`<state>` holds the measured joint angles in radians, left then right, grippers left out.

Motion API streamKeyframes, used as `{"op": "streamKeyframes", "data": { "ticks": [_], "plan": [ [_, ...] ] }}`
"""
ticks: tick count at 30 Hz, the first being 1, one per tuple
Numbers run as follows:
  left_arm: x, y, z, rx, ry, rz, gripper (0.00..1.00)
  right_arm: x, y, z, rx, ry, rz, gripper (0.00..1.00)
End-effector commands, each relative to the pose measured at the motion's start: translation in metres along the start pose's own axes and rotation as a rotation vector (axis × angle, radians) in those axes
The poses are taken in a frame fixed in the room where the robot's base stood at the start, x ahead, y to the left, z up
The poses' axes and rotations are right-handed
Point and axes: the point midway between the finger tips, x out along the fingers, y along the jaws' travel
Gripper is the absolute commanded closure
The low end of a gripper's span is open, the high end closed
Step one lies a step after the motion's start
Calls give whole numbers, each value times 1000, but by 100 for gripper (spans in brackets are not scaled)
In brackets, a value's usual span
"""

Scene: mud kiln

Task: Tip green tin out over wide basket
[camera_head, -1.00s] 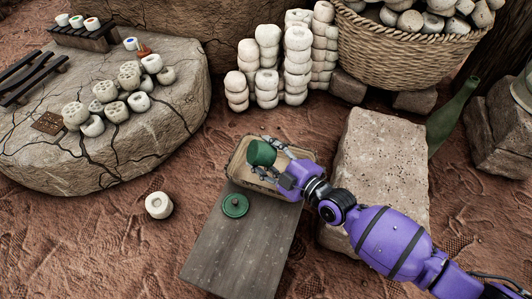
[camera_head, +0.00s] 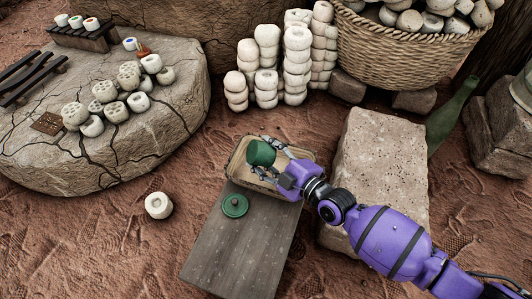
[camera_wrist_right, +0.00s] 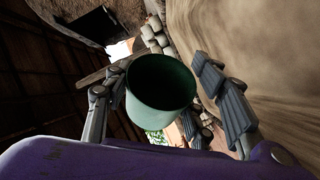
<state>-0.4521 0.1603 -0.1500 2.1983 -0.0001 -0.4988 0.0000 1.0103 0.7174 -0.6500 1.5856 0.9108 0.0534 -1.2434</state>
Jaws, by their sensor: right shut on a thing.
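The green tin (camera_head: 262,153) is held by my right gripper (camera_head: 272,159), whose fingers close around its side. In the right wrist view the tin (camera_wrist_right: 160,88) sits between the fingers, and its round end facing the camera looks dark. I cannot tell what is inside it. In the head view the tin appears above a shallow, wide beige basket (camera_head: 236,160) with a raised rim, at the far end of the wooden bench. The gripper and tin hide part of the basket's inside. A green lid (camera_head: 235,205) with a knob lies on the bench. My left gripper is not in view.
The wooden bench (camera_head: 235,255) is clear in front of the lid. A pale stone block (camera_head: 380,165) stands right of it, under my right arm. Stacked white rings (camera_head: 267,60) and a large wicker basket (camera_head: 400,52) of stones stand behind. A white ring (camera_head: 158,205) lies on the ground.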

Motion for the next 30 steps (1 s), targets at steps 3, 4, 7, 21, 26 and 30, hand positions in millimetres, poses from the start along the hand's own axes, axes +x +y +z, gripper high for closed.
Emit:
{"op": "streamKeyframes", "data": {
  "ticks": [3,4,7,21,26,30],
  "plan": [
    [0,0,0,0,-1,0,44,0,0,0,0,0,0,79],
    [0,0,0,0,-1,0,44,0,0,0,0,0,1,79],
    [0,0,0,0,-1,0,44,0,0,0,0,0,0,79],
    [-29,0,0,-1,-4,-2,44,-6,29,-22,0,1,1,79],
    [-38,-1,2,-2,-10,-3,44,-8,41,-30,-1,1,2,79],
    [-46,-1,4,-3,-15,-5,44,-10,49,-36,-2,1,2,79]
  ]
}}
